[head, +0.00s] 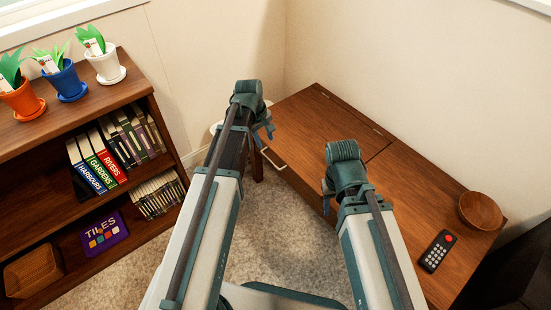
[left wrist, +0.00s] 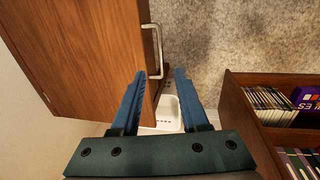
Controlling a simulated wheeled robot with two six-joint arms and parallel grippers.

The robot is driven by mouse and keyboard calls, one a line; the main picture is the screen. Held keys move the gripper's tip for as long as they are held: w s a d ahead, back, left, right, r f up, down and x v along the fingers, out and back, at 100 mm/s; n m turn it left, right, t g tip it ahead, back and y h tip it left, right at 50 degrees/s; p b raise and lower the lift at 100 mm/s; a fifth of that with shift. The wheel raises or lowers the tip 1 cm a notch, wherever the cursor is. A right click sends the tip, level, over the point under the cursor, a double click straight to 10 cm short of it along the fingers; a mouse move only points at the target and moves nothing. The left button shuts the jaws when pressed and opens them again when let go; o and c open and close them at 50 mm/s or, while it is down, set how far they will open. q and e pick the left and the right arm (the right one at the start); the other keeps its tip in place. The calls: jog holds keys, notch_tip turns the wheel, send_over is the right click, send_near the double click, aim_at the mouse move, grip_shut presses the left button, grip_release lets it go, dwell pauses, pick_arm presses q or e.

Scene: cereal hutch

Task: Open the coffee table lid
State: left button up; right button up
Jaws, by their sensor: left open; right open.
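The brown wooden coffee table (head: 420,205) stands at the right in the head view. Its lid (head: 315,125) is the left part of the top; it lies flat, with small hinges along the wall side. A pale bar handle (head: 272,158) is on the table's near side and also shows in the left wrist view (left wrist: 157,50). My left gripper (head: 265,125) is at the table's left end; in the left wrist view its open, empty jaws (left wrist: 160,72) point toward the handle's lower end. My right gripper (head: 328,190) is over the table's near edge, open, its fingers mostly hidden.
A wooden bowl (head: 481,210) and a black remote (head: 437,251) sit on the right part of the tabletop. A bookcase (head: 110,92) with potted plants and books stands at the left. A white container (left wrist: 162,112) is on the floor by the table's end. Carpet (head: 285,235) lies open between.

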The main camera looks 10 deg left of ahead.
aim_at(272, 162)
pick_arm(q)
jog(key=f+b, duration=0.4)
jog(key=w+d+f+b, duration=0.1)
jog(key=f+b, duration=0.4)
jog(key=w+f+b, duration=0.1)
jog(key=f+b, duration=0.3)
jog(key=shift+d+f+b, duration=0.25)
jog(key=shift+d+b, duration=0.05)
grip_shut()
dwell(1.2)
